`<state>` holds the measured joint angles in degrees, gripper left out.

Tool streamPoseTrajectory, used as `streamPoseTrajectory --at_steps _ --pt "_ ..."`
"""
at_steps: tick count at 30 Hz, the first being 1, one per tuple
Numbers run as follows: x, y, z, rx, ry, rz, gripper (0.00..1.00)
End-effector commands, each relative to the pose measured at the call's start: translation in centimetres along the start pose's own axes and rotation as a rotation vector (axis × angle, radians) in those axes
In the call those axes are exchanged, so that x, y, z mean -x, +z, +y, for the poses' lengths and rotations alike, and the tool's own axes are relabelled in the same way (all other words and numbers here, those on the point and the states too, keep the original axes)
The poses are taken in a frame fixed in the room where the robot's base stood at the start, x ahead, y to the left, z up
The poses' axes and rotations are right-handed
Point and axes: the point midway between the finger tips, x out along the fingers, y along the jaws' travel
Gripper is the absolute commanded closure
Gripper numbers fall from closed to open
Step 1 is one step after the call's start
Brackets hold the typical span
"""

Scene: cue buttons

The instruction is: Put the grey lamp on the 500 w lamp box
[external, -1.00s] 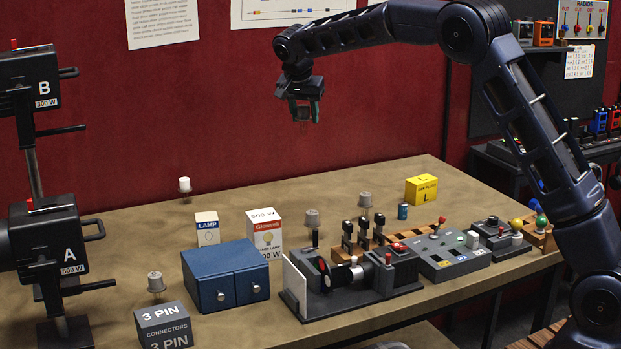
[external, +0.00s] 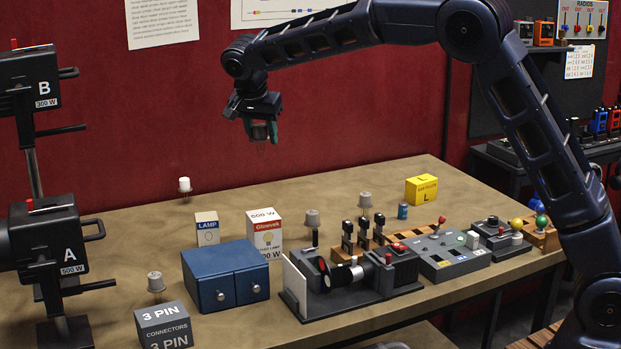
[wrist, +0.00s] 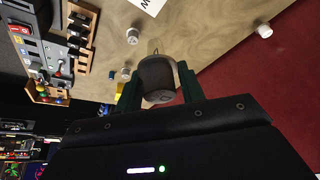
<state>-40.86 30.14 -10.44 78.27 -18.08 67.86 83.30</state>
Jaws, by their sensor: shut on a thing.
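My gripper (external: 263,132) is shut on a grey lamp, high above the back of the table. In the wrist view a corner of the white box top (wrist: 148,4) shows at the upper edge.
A white lamp (external: 184,184) stands at the back left. A small LAMP box (external: 207,229) and blue cabinet (external: 225,275) are beside the 500 W box.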

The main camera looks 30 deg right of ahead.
Motion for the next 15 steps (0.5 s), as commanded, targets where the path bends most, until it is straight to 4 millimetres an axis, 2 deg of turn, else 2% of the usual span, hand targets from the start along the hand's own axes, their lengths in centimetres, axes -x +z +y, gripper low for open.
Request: streamPoseTrajectory --at_steps 1,9,15 --pt "-1.2 0.5 0.1 0.002 0.004 -0.001 0.84" --pt "-6.5 2.7 0.0 0.002 0.003 -0.001 0.84" --pt "-8.7 3.6 0.0 0.001 0.0 0.0 0.84"
